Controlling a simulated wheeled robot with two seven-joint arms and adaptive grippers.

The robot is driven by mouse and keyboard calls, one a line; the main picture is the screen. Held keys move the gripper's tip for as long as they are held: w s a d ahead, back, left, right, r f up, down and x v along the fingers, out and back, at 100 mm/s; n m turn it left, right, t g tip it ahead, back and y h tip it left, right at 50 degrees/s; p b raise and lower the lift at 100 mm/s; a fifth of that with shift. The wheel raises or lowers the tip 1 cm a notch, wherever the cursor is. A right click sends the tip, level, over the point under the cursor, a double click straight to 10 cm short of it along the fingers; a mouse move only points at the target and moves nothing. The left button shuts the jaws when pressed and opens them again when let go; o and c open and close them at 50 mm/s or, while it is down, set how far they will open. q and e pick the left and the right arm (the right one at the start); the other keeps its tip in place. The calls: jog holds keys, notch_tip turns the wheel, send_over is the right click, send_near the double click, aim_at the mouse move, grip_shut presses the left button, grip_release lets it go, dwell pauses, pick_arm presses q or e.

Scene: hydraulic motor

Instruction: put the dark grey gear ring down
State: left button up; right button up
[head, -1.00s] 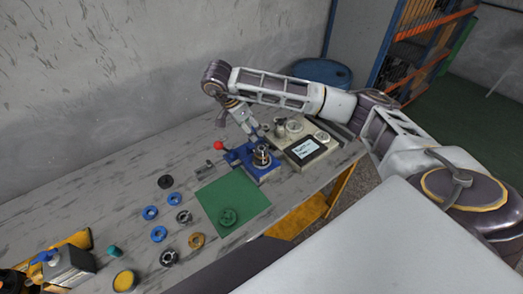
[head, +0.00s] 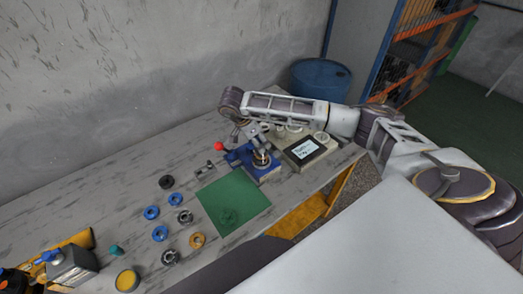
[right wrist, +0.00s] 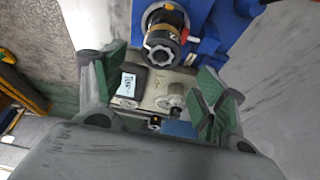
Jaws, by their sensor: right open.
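My right gripper (head: 262,150) is open, low over the blue fixture (head: 266,174) at the right of the bench. In the right wrist view its green-padded fingers (right wrist: 155,85) stand wide apart with nothing between them. The blue fixture (right wrist: 209,45) holds an upright stack with a dark, toothed part (right wrist: 160,46) around a bright core. The stack lies beyond the fingertips in that view. I cannot tell whether the dark part is the dark grey gear ring. Dark rings also lie loose on the bench, one at the back (head: 166,182) and one at the front (head: 170,257). My left gripper is out of view.
A green mat (head: 240,190) with a green ring (head: 229,215) lies left of the fixture. Blue rings (head: 152,212) and an orange ring (head: 197,240) lie farther left. A red-knobbed lever (head: 219,146) sticks out of the fixture. A device with a screen (head: 305,150) stands close on its right.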

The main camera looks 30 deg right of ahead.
dwell(0.3)
jog(key=shift+a+p+x, duration=0.25)
jog(key=shift+p+x, duration=0.4)
jog(key=shift+x, duration=0.55)
jog(key=shift+p+x, duration=0.3)
jog(key=shift+x, duration=1.15)
jog(key=shift+a, duration=0.1)
jog(key=c, duration=1.5)
jog(key=shift+o, duration=0.2)
jog(key=shift+r, duration=0.1)
notch_tip(320, 180, up, 10)
jog(key=b, duration=0.2)
